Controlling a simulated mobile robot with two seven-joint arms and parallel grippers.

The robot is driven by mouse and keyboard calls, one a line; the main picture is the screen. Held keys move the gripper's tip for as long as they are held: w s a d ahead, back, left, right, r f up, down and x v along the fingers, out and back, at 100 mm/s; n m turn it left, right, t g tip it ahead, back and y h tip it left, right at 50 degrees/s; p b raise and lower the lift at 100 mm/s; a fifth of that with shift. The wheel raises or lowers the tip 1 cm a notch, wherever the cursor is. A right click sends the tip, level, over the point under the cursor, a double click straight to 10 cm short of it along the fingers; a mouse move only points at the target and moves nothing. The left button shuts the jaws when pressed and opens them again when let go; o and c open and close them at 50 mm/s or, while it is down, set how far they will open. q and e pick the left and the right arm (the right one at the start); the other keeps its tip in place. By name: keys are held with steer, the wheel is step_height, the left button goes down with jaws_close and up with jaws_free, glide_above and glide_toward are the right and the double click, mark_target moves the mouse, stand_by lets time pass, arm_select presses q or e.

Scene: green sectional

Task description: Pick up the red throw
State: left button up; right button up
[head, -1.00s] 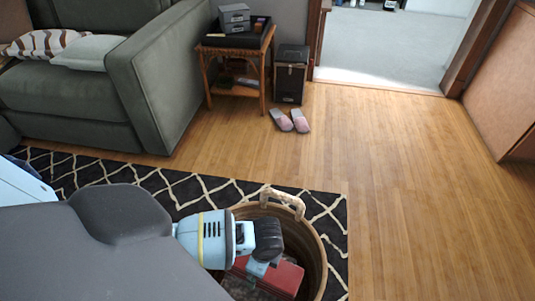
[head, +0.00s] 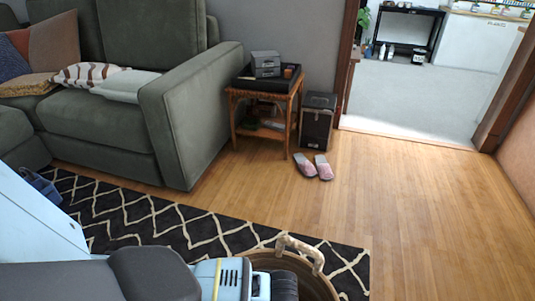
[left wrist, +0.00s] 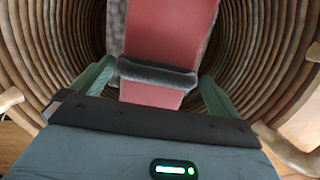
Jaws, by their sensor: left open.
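The red throw (left wrist: 168,35) shows in the left wrist view as a flat red strip inside a round woven basket (left wrist: 262,65). Grey fluffy material (left wrist: 157,74) crosses it as a band and shows along its sides. My left gripper (left wrist: 157,88) is inside the basket, open, with one green finger on each side of the red strip. I cannot tell whether the fingers touch it. In the head view my left arm reaches into the basket (head: 325,286) at the bottom edge; the throw and fingertips are hidden there. My right gripper is not in view.
The basket has pale handles (head: 300,247) on its rim and stands on a black patterned rug (head: 180,228). A green sofa (head: 190,110), a wicker side table (head: 262,95), a black box (head: 316,122) and slippers (head: 314,166) are beyond. The wooden floor (head: 430,210) at right is clear.

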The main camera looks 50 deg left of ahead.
arm_select(q)
steer(key=f, duration=0.1)
steer(key=f+b, duration=0.2)
steer(key=f, duration=0.1)
steer(key=shift+s+a, duration=0.25)
steer(key=shift+s, duration=0.05)
steer(key=shift+f, duration=0.35)
steer(key=shift+r, duration=0.1)
steer(key=shift+c, duration=0.3)
steer(key=c, duration=1)
steer(key=shift+r, duration=0.35)
step_height(320, 180, up, 8)
steer(key=p, duration=0.4)
steer(key=shift+w+r, duration=0.1)
steer(key=shift+r, duration=0.05)
steer(key=shift+r+p, duration=0.4)
steer(key=shift+r, duration=0.15)
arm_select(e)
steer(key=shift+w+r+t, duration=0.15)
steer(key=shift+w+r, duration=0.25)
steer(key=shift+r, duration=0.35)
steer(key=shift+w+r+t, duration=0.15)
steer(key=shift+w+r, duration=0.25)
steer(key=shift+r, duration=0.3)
